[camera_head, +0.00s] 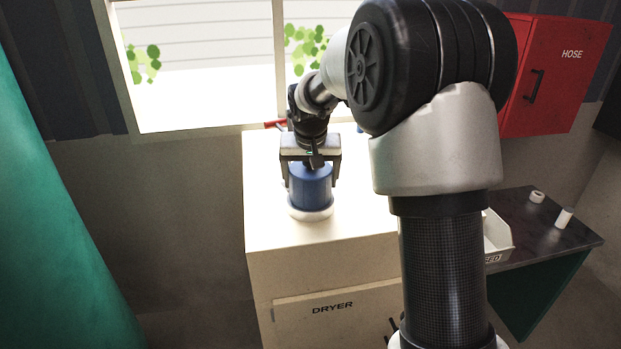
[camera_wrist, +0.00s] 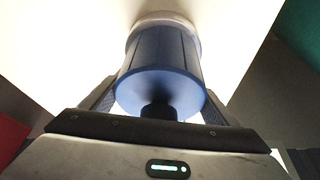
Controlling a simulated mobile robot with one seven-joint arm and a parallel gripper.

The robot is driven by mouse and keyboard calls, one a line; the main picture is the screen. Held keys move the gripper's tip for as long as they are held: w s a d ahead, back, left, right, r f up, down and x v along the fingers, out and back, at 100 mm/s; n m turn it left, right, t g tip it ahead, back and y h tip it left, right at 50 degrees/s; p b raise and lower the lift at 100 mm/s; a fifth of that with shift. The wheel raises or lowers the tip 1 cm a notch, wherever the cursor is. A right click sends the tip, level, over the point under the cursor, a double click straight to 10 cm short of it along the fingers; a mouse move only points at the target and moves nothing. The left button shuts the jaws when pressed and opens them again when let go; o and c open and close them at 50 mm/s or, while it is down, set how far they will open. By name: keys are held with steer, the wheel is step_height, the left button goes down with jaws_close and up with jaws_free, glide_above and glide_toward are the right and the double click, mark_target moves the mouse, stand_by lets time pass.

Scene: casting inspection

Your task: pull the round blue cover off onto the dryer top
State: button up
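The round blue cover (camera_head: 311,187) stands upright on a white round base (camera_head: 311,213) on the dryer top (camera_head: 262,190). My gripper (camera_head: 311,178) is above it, pointing down, with one finger on each side of the cover. In the wrist view the blue cover (camera_wrist: 160,75) lies between the two fingers (camera_wrist: 160,105), with its flat end and a dark knob towards my palm. The white base also shows at the cover's far end (camera_wrist: 163,18). Whether the fingers press on the cover or stand just clear of it is hard to tell.
A red handle-like thing (camera_head: 275,123) lies at the back of the dryer top, by the window. The dryer top is clear at the front and left. A white bin (camera_head: 497,238) and small white parts (camera_head: 564,217) are on a dark table at the right. A red hose cabinet (camera_head: 565,75) hangs behind.

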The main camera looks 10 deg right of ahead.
steer(key=o, duration=0.3)
steer(key=c, duration=0.5)
steer(key=shift+r, duration=2.2)
steer(key=shift+r, duration=0.15)
steer(key=shift+r, duration=1.9)
